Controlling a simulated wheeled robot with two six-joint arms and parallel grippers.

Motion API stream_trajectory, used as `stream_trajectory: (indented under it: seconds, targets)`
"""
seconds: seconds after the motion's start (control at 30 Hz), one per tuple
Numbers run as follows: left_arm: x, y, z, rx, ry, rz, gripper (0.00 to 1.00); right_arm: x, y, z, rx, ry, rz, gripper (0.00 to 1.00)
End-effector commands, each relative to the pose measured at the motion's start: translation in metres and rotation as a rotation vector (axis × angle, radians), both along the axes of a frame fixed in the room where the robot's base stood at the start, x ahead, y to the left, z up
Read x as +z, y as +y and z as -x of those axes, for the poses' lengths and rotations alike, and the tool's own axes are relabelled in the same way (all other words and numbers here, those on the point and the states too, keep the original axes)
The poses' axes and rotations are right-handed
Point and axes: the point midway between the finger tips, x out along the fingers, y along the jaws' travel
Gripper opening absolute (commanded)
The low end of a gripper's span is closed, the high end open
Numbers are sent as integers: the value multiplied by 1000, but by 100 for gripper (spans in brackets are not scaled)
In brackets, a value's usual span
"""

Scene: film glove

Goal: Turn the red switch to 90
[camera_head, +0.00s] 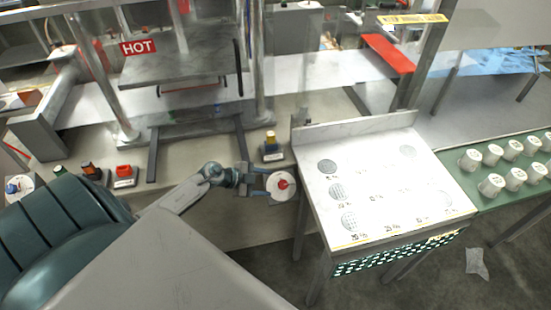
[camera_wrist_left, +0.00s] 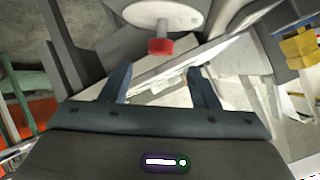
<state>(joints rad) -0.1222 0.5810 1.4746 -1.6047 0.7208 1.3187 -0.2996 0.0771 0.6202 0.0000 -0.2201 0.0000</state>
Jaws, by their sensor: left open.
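The red switch (camera_head: 283,184) is a small red knob in the middle of a round white dial (camera_head: 276,198) at the front edge of the bench. In the left wrist view, the red switch (camera_wrist_left: 160,46) sits just beyond the fingertips, on a stem from the white dial (camera_wrist_left: 190,12). My left gripper (camera_head: 264,183) reaches in from the left beside the dial. In the wrist view, my left gripper (camera_wrist_left: 159,78) has its fingers spread with nothing between them, and the knob is ahead of the gap. Angle marks on the dial are not readable. My right gripper is not seen.
A yellow button box (camera_head: 271,141) stands behind the dial, and a red button box (camera_head: 124,171) to the left. A white slanted table (camera_head: 372,209) with printed circles is close on the right. A machine with a HOT sign (camera_head: 139,47) stands behind.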

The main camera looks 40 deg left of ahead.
Motion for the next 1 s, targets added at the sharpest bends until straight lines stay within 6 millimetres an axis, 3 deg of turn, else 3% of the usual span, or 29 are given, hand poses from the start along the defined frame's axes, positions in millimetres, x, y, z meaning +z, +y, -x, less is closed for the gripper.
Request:
stream_trajectory:
  seconds: [0.23,0.83,0.93,1.0]
  targets:
    - [10,10,14,-1,1,-1,55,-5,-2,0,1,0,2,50]
    - [11,11,15,1,0,2,55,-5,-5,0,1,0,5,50]
    - [-4,12,16,27,-5,25,55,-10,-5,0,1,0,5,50]
    - [-28,13,19,79,-15,63,55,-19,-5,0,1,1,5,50]
